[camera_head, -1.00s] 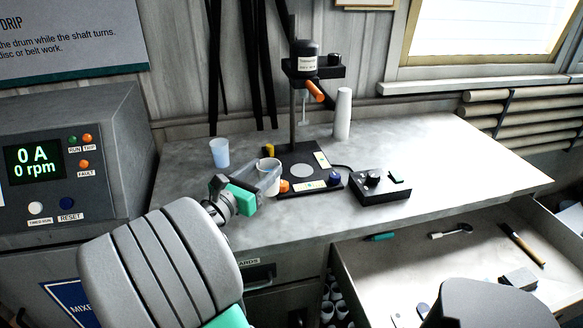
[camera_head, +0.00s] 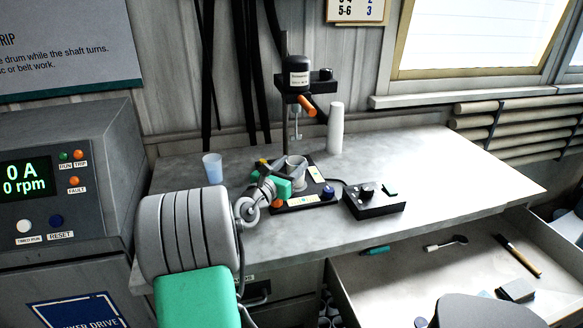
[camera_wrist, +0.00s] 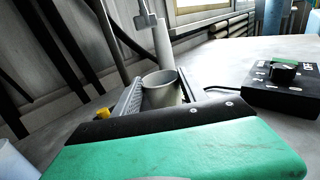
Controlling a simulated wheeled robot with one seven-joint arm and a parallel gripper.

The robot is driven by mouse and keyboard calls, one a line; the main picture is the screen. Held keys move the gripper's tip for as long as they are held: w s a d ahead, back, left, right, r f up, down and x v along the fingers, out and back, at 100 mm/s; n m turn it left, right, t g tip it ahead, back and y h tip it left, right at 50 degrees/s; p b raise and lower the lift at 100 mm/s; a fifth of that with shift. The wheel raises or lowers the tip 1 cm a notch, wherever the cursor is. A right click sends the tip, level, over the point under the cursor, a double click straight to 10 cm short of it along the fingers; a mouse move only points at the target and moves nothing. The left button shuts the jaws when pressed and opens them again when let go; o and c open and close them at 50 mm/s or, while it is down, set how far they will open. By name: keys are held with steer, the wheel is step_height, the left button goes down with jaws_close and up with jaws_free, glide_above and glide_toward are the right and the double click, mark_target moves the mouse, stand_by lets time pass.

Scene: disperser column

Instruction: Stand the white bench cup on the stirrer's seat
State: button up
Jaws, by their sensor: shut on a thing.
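The white bench cup (camera_head: 297,163) is upright between the fingers of my gripper (camera_head: 295,171), which is shut on it. In the wrist view the cup (camera_wrist: 160,88) shows its open rim between the fingers (camera_wrist: 165,97). The cup is over the dark base plate (camera_head: 319,187) of the stirrer, below the shaft (camera_head: 296,124) and in front of the post. The pale round seat is hidden behind the cup and gripper. I cannot tell whether the cup touches the seat or is a little above it.
The stirrer's motor head (camera_head: 299,72) with an orange handle (camera_head: 308,107) hangs above. A tall white cup stack (camera_head: 336,128) stands behind right, a bluish cup (camera_head: 212,166) left, a black control box (camera_head: 374,201) right. An open drawer (camera_head: 400,285) is below; the right worktop is clear.

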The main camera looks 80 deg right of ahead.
steer(key=shift+r, duration=0.15)
steer(key=o, duration=1.4)
steer(key=shift+f, duration=0.2)
steer(key=shift+r, duration=0.1)
steer(key=shift+w+a, duration=0.1)
steer(key=shift+a, duration=0.15)
steer(key=v, duration=1.1)
steer(key=shift+a, duration=0.25)
